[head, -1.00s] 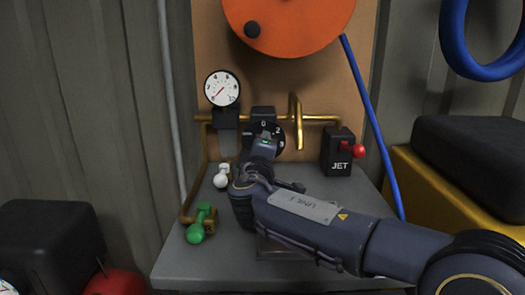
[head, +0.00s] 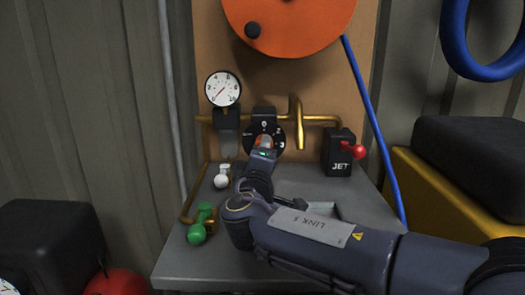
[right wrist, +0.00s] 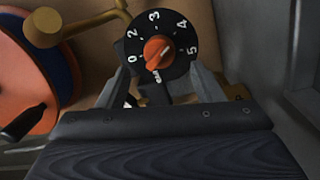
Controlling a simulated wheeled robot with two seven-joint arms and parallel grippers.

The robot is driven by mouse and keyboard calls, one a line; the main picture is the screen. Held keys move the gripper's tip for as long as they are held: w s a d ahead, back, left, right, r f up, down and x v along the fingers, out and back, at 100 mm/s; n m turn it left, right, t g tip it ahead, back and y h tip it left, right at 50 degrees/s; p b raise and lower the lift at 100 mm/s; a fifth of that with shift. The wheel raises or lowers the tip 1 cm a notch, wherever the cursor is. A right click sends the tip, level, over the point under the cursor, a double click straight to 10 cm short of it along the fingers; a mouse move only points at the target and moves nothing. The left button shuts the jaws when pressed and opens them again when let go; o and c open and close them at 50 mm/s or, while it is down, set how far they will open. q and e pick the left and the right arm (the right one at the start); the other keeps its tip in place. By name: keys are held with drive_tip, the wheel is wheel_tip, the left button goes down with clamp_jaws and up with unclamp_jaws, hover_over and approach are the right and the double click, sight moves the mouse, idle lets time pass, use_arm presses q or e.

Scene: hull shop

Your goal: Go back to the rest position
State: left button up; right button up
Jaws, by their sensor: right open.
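My right gripper (right wrist: 160,92) is open, with one finger on each side below the numbered black dial (right wrist: 178,70) in the right wrist view. The dial has an orange knob (right wrist: 158,52) in its middle. In the head view my right gripper (head: 264,152) is in front of the lower left of the dial (head: 279,134), and its fingertips are hard to make out. I cannot tell whether the fingers touch the knob. Nothing is held. My left gripper is not in view.
A pressure gauge (head: 222,89), brass pipe (head: 297,122) and JET box (head: 338,153) with a red knob surround the dial. A green-handled valve (head: 197,232) and a white knob (head: 221,181) are left of my arm. An orange reel (head: 288,22) hangs above.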

drive_tip(key=shift+s+a+f, duration=0.1)
drive_tip(key=shift+s, duration=1.25)
